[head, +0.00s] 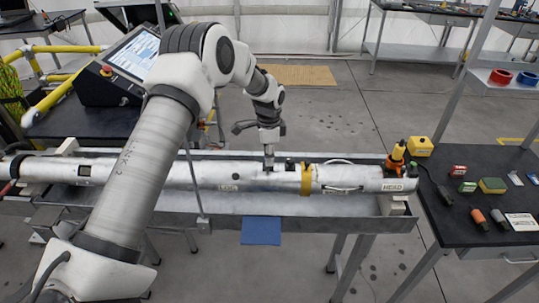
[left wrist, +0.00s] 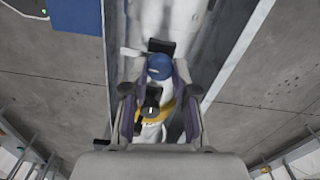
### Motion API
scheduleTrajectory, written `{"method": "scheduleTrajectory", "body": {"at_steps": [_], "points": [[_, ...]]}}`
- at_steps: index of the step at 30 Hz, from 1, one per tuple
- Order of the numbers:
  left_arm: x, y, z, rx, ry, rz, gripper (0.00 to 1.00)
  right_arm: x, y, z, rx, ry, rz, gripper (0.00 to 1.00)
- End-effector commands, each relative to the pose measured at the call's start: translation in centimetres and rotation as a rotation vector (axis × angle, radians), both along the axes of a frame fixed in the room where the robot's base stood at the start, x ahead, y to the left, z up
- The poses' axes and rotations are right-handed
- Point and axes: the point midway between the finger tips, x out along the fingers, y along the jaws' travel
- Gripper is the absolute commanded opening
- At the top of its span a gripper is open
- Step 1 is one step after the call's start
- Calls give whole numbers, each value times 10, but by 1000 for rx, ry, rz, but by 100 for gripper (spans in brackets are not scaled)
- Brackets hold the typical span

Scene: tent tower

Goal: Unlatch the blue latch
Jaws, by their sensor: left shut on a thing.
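A long silver tube (head: 230,174) lies level in a metal trough, with a yellow band (head: 306,180) around it. My left gripper (head: 269,163) reaches down onto the top of the tube, left of the yellow band. In the left wrist view the blue latch (left wrist: 160,67) is between the fingertips of my left gripper (left wrist: 157,78), which is shut on it. A black piece (left wrist: 152,98) and the yellow band (left wrist: 165,112) show between the fingers, nearer the palm. In the head view the gripper hides the blue latch. My right gripper is not in view.
A console with a screen (head: 136,52) stands at the back left. A dark knob (head: 289,165) sits right of the gripper.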

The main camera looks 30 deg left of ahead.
Motion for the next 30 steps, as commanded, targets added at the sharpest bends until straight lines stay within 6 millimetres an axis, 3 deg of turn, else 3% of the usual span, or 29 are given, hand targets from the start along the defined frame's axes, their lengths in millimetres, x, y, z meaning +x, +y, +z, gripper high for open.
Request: {"method": "scheduleTrajectory", "body": {"at_steps": [19,20,21,30], "points": [[-5,-1,-6,-2,16,55,0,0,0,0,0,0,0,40],[-5,-1,-6,-3,17,55,38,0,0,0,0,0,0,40],[-5,-1,-5,-2,16,55,52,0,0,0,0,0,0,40],[-2,0,-1,-1,7,55,52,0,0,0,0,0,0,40]]}}
